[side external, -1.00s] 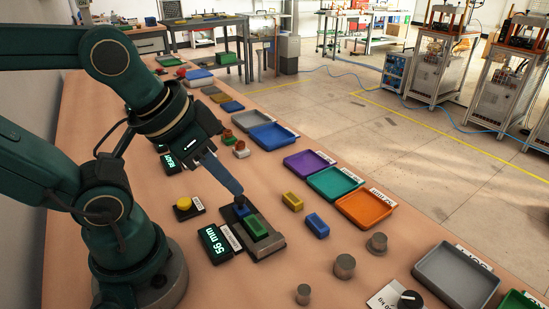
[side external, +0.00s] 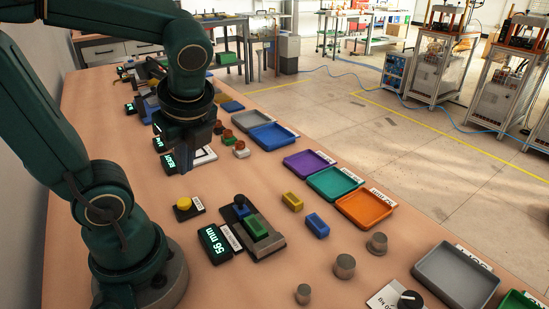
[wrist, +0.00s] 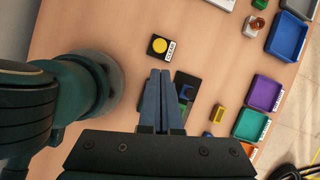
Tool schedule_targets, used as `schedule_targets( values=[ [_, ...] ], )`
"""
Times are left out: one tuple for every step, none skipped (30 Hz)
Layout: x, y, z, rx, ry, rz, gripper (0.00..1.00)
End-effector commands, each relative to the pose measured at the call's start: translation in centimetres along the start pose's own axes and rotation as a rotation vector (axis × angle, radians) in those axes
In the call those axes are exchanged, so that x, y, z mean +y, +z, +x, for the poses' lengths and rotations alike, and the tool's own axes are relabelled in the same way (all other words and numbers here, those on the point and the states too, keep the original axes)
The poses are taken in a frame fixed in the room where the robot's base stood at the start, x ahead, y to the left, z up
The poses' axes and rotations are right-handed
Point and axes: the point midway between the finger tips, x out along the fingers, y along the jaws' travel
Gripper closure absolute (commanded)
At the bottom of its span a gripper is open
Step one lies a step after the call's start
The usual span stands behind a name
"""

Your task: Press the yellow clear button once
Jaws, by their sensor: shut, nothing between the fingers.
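The yellow button (side external: 184,203) is a round cap on a small black base with a white label, on the wooden bench beside my arm's base. In the wrist view the yellow button (wrist: 160,46) shows just beyond my fingertips. My gripper (wrist: 160,72) is shut and empty, its two blue-grey fingers close together. In the side view my gripper (side external: 186,170) points down above the bench, behind the button and apart from it. The button is uncovered in both views.
Yellow (side external: 293,201) and blue (side external: 317,225) blocks lie to the right. Coloured trays line the far bench edge. Bench around the button is mostly clear.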

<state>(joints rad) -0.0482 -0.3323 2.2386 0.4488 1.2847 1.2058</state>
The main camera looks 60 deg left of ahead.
Motion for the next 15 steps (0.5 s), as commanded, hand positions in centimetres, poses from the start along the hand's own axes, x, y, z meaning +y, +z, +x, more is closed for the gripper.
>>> schedule_targets(
  values=[
    [-0.1, 0.9, 0.5, -0.052, 0.053, 0.097, 1.0],
    [-0.3, 1.4, 0.7, -0.082, 0.081, 0.156, 1.0],
    [-0.4, 2.1, 1.0, -0.117, 0.123, 0.229, 1.0],
    [-0.5, 2.6, 1.2, -0.141, 0.153, 0.279, 1.0],
    [-0.6, 3.0, 1.4, -0.162, 0.183, 0.325, 1.0],
    [-0.7, 3.5, 1.6, -0.187, 0.221, 0.378, 1.0],
    [-0.8, 3.9, 1.9, -0.203, 0.247, 0.412, 1.0],
    [-0.9, 4.2, 2.0, -0.216, 0.271, 0.44, 1.0],
    [-1.0, 4.5, 2.3, -0.232, 0.301, 0.469, 1.0],
    [-1.1, 4.7, 2.5, -0.24, 0.319, 0.483, 1.0],
    [-1.2, 4.8, 2.6, -0.248, 0.334, 0.492, 1.0],
    [-1.3, 4.9, 2.9, -0.255, 0.352, 0.499, 1.0],
    [-1.3, 4.9, 3.0, -0.258, 0.362, 0.503, 1.0],
    [-1.3, 4.9, 3.2, -0.259, 0.372, 0.507, 1.0],
    [-1.3, 4.8, 3.4, -0.258, 0.382, 0.51, 1.0]
  ],
)
